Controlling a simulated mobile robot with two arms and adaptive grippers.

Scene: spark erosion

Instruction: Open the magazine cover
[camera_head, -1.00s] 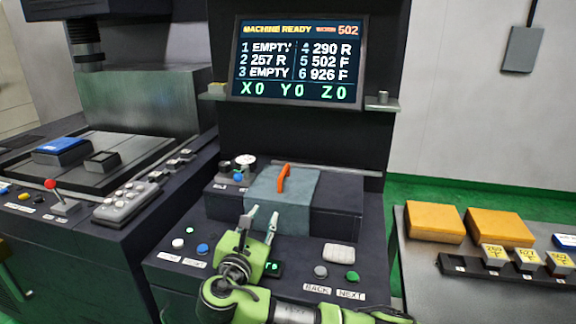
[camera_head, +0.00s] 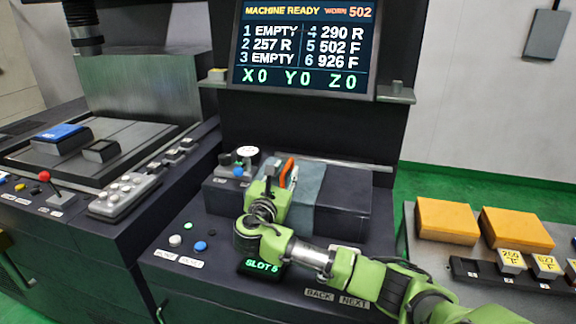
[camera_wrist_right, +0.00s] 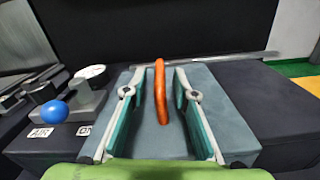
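The magazine cover (camera_head: 309,196) is a grey-blue block lid with an upright orange handle (camera_head: 289,169) on top. It lies flat over the dark magazine housing (camera_head: 345,205) and appears closed. My right gripper (camera_head: 281,177) is over the cover, with its fingers at the handle. In the right wrist view, the orange handle (camera_wrist_right: 160,90) stands between the two open fingers, with a visible gap on each side. The cover (camera_wrist_right: 230,128) fills the area below the fingers. My left gripper is out of view.
The screen (camera_head: 305,45) reads machine ready, worn 502. Left of the cover are a dial and a blue knob (camera_head: 238,172). Buttons (camera_head: 201,246) and the slot 5 display (camera_head: 262,266) are in front. Orange blocks (camera_head: 447,220) sit on a bench at right.

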